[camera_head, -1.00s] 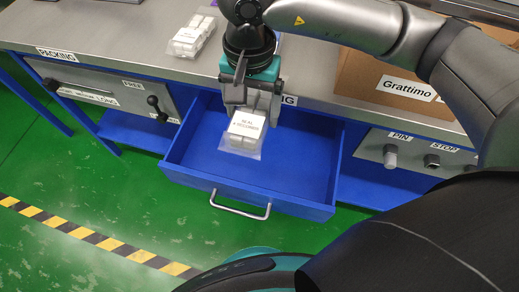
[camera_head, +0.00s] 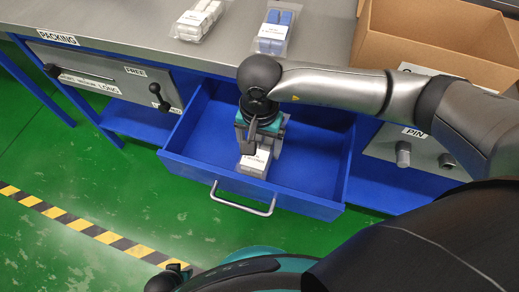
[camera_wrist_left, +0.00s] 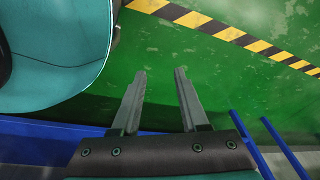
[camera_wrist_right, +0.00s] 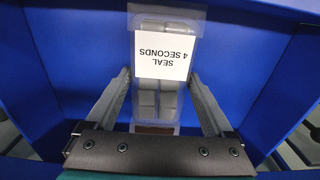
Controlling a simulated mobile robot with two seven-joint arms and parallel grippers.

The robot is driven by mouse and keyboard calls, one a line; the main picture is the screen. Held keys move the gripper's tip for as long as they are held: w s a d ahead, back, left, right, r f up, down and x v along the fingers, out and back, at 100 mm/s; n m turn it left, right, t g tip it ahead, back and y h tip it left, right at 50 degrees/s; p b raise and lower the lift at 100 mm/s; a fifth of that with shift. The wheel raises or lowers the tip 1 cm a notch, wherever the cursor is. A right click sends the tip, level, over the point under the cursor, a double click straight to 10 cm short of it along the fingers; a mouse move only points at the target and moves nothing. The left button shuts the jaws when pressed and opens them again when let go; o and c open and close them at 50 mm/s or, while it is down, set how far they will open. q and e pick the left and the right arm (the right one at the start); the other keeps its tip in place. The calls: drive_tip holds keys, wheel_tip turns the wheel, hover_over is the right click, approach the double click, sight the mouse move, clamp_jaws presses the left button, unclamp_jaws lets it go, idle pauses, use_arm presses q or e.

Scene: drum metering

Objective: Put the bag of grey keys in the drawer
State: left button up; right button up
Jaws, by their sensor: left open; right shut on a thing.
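The bag of grey keys (camera_head: 255,160), clear with a white label reading "SEAL 4 SECONDS", is inside the open blue drawer (camera_head: 318,172). My right gripper (camera_head: 260,147) points down into the drawer and is shut on the bag. In the right wrist view the bag (camera_wrist_right: 158,98) lies between the fingers of that gripper (camera_wrist_right: 158,78), with blue drawer walls (camera_wrist_right: 62,60) around it. Whether the bag touches the drawer floor I cannot tell. My left gripper (camera_wrist_left: 160,72) is open and empty above the green floor, seen in the left wrist view.
On the grey bench (camera_head: 130,35) lie a bag of white keys (camera_head: 198,18) and a bag of blue keys (camera_head: 275,30). An open cardboard box (camera_head: 430,45) stands at the right. The drawer has a metal front handle (camera_head: 243,202). Knobs (camera_head: 403,153) sit on the panel to its right.

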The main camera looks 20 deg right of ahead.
sight(259, 146)
wheel_tip(259, 146, down, 2)
drive_tip(key=shift+f, duration=0.2)
use_arm(q)
drive_tip(key=shift+w+d+r, duration=0.4)
drive_tip(key=shift+w+d, duration=0.05)
drive_tip(key=shift+w, duration=0.05)
drive_tip(key=shift+w+d+b, duration=0.1)
drive_tip(key=shift+w+b, duration=0.05)
drive_tip(key=shift+b, duration=0.2)
use_arm(e)
drive_tip(key=shift+f, duration=0.1)
drive_tip(key=o, duration=1.3)
use_arm(q)
drive_tip(key=shift+w+r, duration=0.1)
drive_tip(key=shift+r, duration=0.05)
use_arm(e)
drive_tip(key=shift+r+p, duration=0.3)
drive_tip(key=shift+r, duration=0.25)
wheel_tip(259, 146, up, 10)
drive_tip(key=p, duration=0.2)
drive_tip(key=shift+p, duration=0.4)
use_arm(q)
drive_tip(key=s+a+f, duration=0.2)
drive_tip(key=s+a, duration=0.2)
drive_tip(key=s, duration=0.2)
drive_tip(key=shift+s+a+f, duration=0.2)
drive_tip(key=shift+a, duration=0.15)
use_arm(e)
drive_tip(key=shift+r, duration=0.6)
